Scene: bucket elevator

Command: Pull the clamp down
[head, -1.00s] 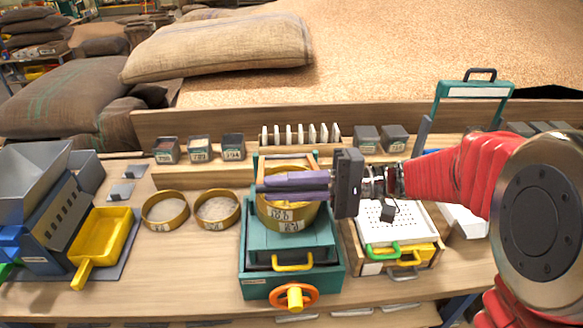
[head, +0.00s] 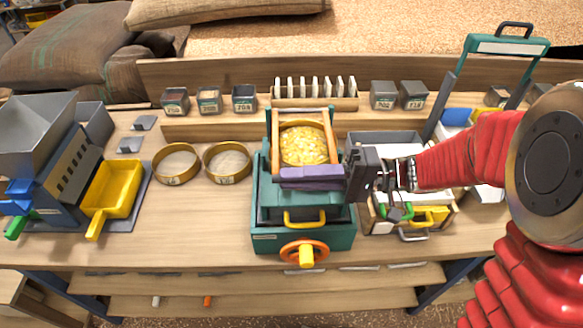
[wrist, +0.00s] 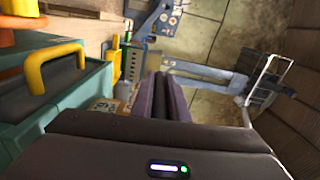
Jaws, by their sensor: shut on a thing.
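The teal machine (head: 262,218) stands mid-bench with a round yellow sieve pan (head: 304,142) of pale yellow grain on top. The clamp, a pale wooden frame (head: 329,138), has side bars flanking the pan and running forward to my fingers. My gripper (head: 311,178) has its purple jaws lying across the front of the pan, shut, apparently on the clamp's front bar, which the jaws hide. In the wrist view the purple fingers (wrist: 162,96) are close together beside the teal machine; the clamp cannot be made out there.
Two round sieves (head: 226,163) lie left of the machine. A yellow tray (head: 112,190) and grey hopper are further left. An orange handwheel (head: 304,253) and yellow handle are on the machine's front. Drawers with green and yellow handles stand close on the right.

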